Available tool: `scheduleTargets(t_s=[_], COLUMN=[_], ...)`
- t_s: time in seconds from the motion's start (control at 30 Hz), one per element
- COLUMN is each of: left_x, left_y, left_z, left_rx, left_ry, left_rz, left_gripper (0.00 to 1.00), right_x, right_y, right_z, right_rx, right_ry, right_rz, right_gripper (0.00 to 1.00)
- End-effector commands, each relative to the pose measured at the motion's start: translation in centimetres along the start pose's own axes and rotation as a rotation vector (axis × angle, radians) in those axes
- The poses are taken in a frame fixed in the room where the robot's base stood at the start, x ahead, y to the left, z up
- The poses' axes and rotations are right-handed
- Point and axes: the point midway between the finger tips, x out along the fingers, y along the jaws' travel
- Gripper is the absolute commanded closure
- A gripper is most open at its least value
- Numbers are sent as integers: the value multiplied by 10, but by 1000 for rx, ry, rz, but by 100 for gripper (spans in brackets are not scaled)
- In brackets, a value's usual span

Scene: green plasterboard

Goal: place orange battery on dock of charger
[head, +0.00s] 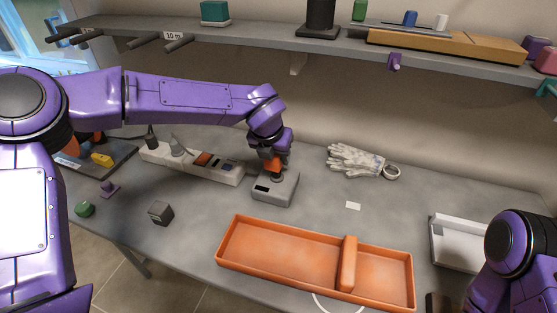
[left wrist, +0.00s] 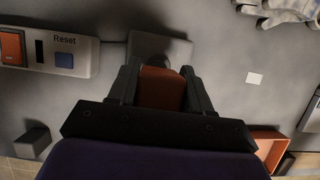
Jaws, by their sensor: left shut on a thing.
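My left gripper (head: 274,173) is shut on the orange battery (head: 270,162), directly over the grey charger (head: 274,188) on the workbench. In the left wrist view the battery (left wrist: 160,88) sits between the two dark fingers of the gripper (left wrist: 160,85), and part of the charger (left wrist: 158,46) shows beyond it. The battery's lower end is at the charger's top; I cannot tell whether it touches the dock. The dock is mostly hidden by the gripper. My right arm is at the lower right, but its gripper fingers are not in view.
A power strip (head: 190,162) with switches lies left of the charger. An orange divided tray (head: 290,250) is in front. White gloves (head: 358,160) and a white card (head: 353,206) lie to the right. A dark cube (head: 160,212) is at the front left. A shelf (head: 270,42) runs overhead.

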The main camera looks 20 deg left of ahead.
Motion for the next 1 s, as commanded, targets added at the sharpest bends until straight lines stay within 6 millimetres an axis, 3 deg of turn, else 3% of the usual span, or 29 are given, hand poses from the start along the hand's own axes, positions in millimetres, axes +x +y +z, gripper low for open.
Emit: scheduleTargets(t_s=[0.2,0.37,0.63,0.67,0.7,1.0], left_x=[23,48,52,51,51,49], left_y=[-4,-4,-4,-4,-4,-4], left_z=[7,-3,-5,-5,-5,-4], left_rx=[2,1,0,1,1,1], left_ry=[1,1,-1,0,0,-1], left_rz=[0,-1,-1,-1,-1,-1], left_gripper=[87,87,87,41,28,25], right_x=[-6,-7,-5,-6,-6,-7], right_y=[0,1,0,0,0,1], right_z=[-2,-3,-2,-2,-2,-3], right_rx=[0,0,0,0,0,0], right_ry=[0,0,0,0,0,0], right_rz=[0,0,0,0,0,0], right_gripper=[57,57,57,57,57,57])
